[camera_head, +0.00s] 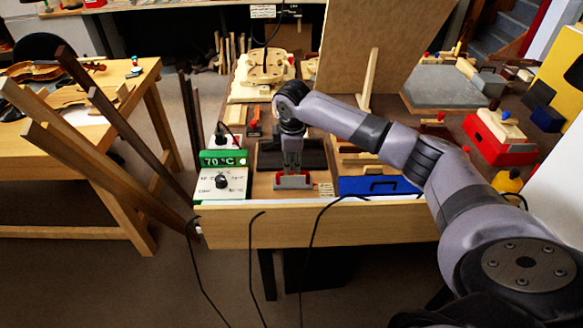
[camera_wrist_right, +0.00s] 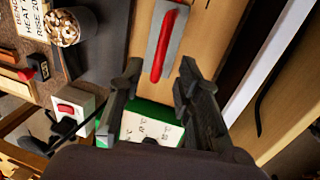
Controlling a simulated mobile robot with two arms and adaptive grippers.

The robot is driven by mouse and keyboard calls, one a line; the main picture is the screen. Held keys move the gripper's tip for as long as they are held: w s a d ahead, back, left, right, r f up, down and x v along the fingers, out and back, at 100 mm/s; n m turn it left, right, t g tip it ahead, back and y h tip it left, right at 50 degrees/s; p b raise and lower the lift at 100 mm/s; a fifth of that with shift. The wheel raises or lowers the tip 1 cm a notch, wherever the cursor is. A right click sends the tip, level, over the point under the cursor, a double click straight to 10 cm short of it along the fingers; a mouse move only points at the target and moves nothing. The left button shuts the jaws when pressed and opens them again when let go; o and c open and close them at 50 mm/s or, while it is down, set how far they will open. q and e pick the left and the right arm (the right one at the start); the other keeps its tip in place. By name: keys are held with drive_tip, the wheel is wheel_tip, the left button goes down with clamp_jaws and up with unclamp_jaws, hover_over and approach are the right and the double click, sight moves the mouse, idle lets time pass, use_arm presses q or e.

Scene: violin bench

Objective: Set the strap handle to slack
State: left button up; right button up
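The strap handle looks to be the long red bar on a grey plate (camera_wrist_right: 162,50) in the right wrist view; the same red and grey piece (camera_head: 293,182) shows near the bench's front edge in the head view. My right gripper (camera_head: 292,168) points down just above it. In the right wrist view my right gripper (camera_wrist_right: 160,66) is open, its two fingers apart. The near end of the red bar appears between the fingertips, and I cannot tell whether they touch it. The bar's setting is not readable. My left gripper is not in view.
A controller box with a green 70 °C display (camera_head: 223,159) stands close left of the gripper. A blue box (camera_head: 378,186) lies to the right. A dark plate (camera_head: 308,154) is behind. A cup (camera_wrist_right: 70,25) shows in the wrist view. Cables hang over the bench front (camera_head: 350,224).

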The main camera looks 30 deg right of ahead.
sight(292, 172)
drive_tip(key=shift+w+d+f, duration=0.1)
drive_tip(key=shift+w+f, duration=0.05)
drive_tip(key=shift+f, duration=0.9)
drive_tip(key=shift+w+d+f, duration=0.1)
drive_tip(key=shift+w+f, duration=0.05)
drive_tip(key=shift+f, duration=0.85)
drive_tip(key=shift+c, duration=0.2)
clamp_jaws()
